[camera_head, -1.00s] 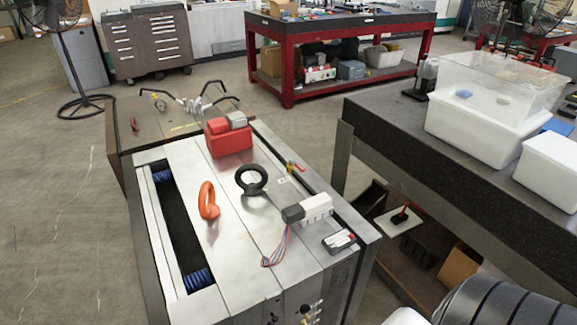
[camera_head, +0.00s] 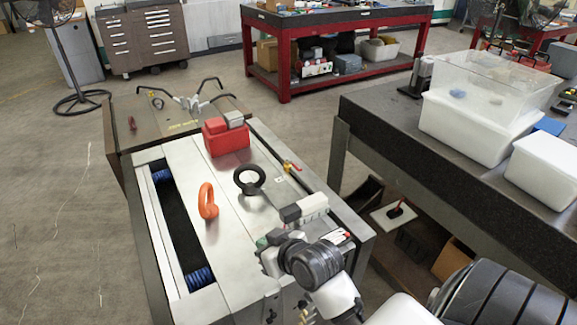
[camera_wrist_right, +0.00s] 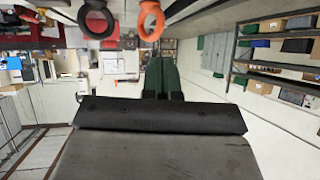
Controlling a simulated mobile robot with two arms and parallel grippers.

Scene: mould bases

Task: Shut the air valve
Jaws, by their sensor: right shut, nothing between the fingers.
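The air valve, a small brass fitting with a red handle (camera_head: 291,166), sits at the right edge of the metal mould base (camera_head: 226,262). Its handle is too small for me to tell its exact position. My right gripper (camera_head: 263,243) is shut and empty. It is over the front part of the mould base, nearer the camera than the valve and clearly apart from it. The closed fingers also show in the right wrist view (camera_wrist_right: 162,78). I cannot make out the valve in the wrist view. My left gripper is not in view.
On the mould base are an orange ring (camera_head: 208,202), a black lifting ring (camera_head: 249,181), a red block (camera_head: 226,139) and a grey-white connector (camera_head: 305,208). A dark-topped bench (camera_head: 400,140) with white bins stands to the right.

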